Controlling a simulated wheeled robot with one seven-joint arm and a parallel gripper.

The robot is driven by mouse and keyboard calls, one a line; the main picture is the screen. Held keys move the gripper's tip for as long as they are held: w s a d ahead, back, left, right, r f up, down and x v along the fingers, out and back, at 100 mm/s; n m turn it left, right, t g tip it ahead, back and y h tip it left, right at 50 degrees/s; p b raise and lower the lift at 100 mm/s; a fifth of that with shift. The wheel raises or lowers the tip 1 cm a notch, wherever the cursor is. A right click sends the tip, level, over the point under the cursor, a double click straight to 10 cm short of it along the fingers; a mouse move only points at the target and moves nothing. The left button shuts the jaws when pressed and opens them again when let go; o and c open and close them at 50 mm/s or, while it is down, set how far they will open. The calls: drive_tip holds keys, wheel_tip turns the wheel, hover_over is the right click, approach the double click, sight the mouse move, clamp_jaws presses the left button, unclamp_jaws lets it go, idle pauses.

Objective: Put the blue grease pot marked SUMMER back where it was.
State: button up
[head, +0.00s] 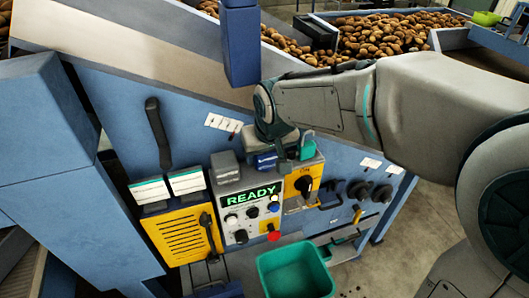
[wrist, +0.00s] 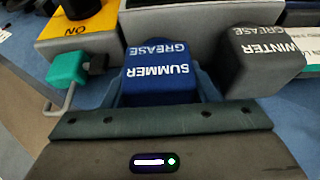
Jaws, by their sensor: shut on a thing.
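The blue grease pot marked SUMMER (wrist: 160,82) is upside down in the wrist view, its lettering facing the camera. It also shows, partly hidden under my wrist, in the head view (head: 265,161). My gripper (wrist: 158,88) is shut on this pot, with a finger showing at each side of it. The dark grey pot marked WINTER (wrist: 262,62) is just to its right in the wrist view; in the head view it is the grey block (head: 225,166) to the left. I cannot tell whether the blue pot rests on anything.
A teal padlock (wrist: 68,68) hangs by the yellow switch box (wrist: 85,28), close to my gripper. The control panel with a READY display (head: 250,205) is below. A green bin (head: 295,270) stands at the front. Knobs (head: 360,189) project at the right.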

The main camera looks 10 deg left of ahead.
drive_tip(key=shift+f, duration=0.55)
drive_tip(key=shift+f, duration=0.1)
drive_tip(key=o, duration=1.1)
drive_tip(key=shift+r, duration=0.4)
drive_tip(key=b+v, duration=0.1)
drive_tip(key=v, duration=1)
drive_tip(key=s+d+f+m, duration=0.2)
drive_tip(key=s+d+f, duration=0.1)
drive_tip(key=d, duration=0.5)
drive_tip(key=s+d+f+m+h, duration=0.1)
drive_tip(key=s+d+f+m, duration=0.1)
drive_tip(key=d, duration=0.6)
drive_tip(key=s+d+f+m+h, duration=0.1)
drive_tip(key=s+d+f+m, duration=0.1)
drive_tip(key=s+d+f, duration=0.3)
drive_tip(key=shift+s+d, duration=0.1)
drive_tip(key=shift+d, duration=1.45)
